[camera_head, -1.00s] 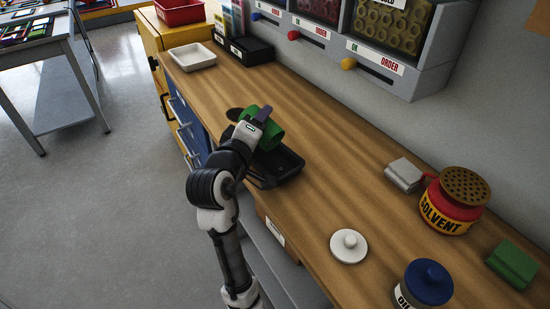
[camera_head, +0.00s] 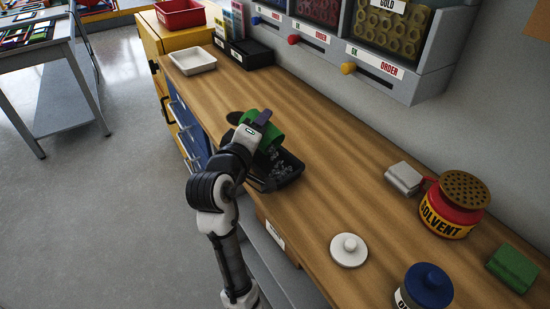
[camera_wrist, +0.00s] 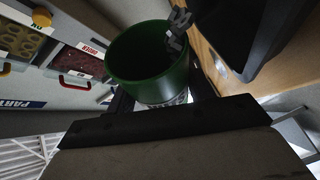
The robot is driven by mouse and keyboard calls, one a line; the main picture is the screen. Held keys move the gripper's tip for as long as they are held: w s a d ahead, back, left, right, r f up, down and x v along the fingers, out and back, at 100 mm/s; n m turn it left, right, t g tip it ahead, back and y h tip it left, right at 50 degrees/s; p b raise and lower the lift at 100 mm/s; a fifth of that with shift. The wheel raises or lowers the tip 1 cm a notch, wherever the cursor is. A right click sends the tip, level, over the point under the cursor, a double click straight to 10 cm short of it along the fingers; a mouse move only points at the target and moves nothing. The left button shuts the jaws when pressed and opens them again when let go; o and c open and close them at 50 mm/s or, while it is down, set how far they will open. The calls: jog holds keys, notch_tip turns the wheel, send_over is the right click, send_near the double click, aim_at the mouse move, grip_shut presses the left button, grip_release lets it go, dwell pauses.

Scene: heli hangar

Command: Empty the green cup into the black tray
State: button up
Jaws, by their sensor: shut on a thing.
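The green cup (camera_head: 274,134) is tipped over the black tray (camera_head: 294,178), its mouth facing down toward the tray. Small grey pieces (camera_head: 277,166) lie in the tray and around the cup's mouth. My gripper (camera_head: 262,120) is shut on the cup. In the wrist view the green cup (camera_wrist: 150,62) sits between my fingers, with dark grey pieces (camera_wrist: 178,30) at its rim. The black tray (camera_wrist: 240,30) is at the upper right there. How much is left inside the cup is hard to tell.
A white lid (camera_head: 349,250), a blue-lidded jar (camera_head: 428,285), a red solvent can (camera_head: 450,208) and a green block (camera_head: 513,265) stand to the right on the wooden bench. A white tray (camera_head: 193,59) and a black box (camera_head: 250,53) stand at the back left.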

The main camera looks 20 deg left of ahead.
jog(key=shift+a+r+n+p, duration=0.25)
jog(key=shift+r+n+p, duration=0.15)
jog(key=shift+p, duration=0.3)
jog(key=shift+w+n+g+p, duration=0.15)
jog(key=shift+n+g+p, duration=0.15)
jog(key=shift+p, duration=0.05)
jog(key=shift+f, duration=0.1)
jog(key=shift+d+f+m+b, duration=0.2)
jog(key=shift+f+m+b, duration=0.3)
jog(key=shift+b, duration=0.75)
jog(key=shift+s+d+r+m+t+b, duration=0.25)
jog(key=shift+r+m+t+b, duration=0.15)
jog(key=shift+m+t+b, duration=0.25)
jog(key=shift+r+p, duration=0.1)
jog(key=shift+p, duration=0.2)
